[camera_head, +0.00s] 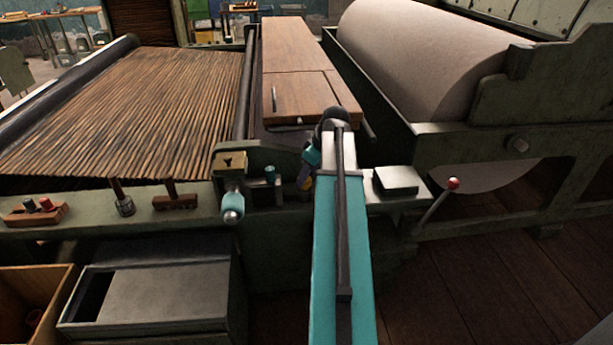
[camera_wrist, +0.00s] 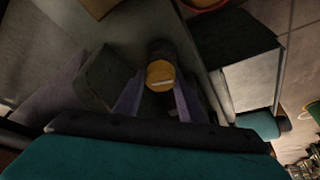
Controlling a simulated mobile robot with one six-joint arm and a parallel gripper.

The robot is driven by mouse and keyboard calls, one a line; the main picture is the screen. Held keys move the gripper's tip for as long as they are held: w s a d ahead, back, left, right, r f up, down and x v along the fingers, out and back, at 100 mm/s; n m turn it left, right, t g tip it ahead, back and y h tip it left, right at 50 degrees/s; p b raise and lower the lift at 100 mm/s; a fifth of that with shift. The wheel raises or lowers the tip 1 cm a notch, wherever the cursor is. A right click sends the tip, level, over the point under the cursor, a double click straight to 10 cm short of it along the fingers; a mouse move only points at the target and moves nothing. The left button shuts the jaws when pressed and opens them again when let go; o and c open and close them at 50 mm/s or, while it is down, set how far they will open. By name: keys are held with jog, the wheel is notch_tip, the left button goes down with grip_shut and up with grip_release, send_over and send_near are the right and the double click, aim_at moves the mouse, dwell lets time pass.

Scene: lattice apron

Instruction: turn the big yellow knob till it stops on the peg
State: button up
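The big yellow knob (camera_wrist: 160,75) shows its round yellow face in the middle of the wrist view, with a dark round body behind it. In the head view only a sliver of yellow shows beside my arm. The two fingers of my gripper (camera_wrist: 159,98) stand on either side of the knob, and I see no clear gap between them and its sides. In the head view my gripper (camera_head: 306,176) is at the front of the machine, mostly hidden by my teal arm. I cannot make out the peg in either view.
A metal block (camera_head: 396,180) and a red-tipped lever (camera_head: 453,184) are to the right. Hand tools (camera_head: 175,200) lie on the front ledge. A wooden lid (camera_head: 296,50) and large roller (camera_head: 420,60) lie behind.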

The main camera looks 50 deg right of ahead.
jog(key=shift+a+m, duration=0.1)
jog(key=shift+m, duration=0.2)
jog(key=m+h+p, duration=0.1)
jog(key=m, duration=0.1)
jog(key=m+h+p, duration=0.1)
jog(key=m+p, duration=0.1)
jog(key=shift+a+r, duration=0.1)
jog(key=shift+a, duration=0.1)
jog(key=m+h+p, duration=0.1)
jog(key=m, duration=0.2)
jog(key=m+g+h+p, duration=0.1)
jog(key=m, duration=0.2)
jog(key=shift+w+a+m+g+p, duration=0.1)
jog(key=shift+a+m+g+p, duration=0.05)
jog(key=shift+m+g+p, duration=0.2)
jog(key=m, duration=0.2)
jog(key=m+g+p, duration=0.1)
jog(key=m, duration=0.1)
jog(key=m+g+h, duration=0.1)
jog(key=m, duration=0.1)
jog(key=shift+w+m, duration=0.25)
jog(key=m+g, duration=0.2)
jog(key=m, duration=0.3)
jog(key=shift+w, duration=0.15)
jog(key=shift+m, duration=0.3)
jog(key=o, duration=1)
jog(key=shift+o, duration=0.2)
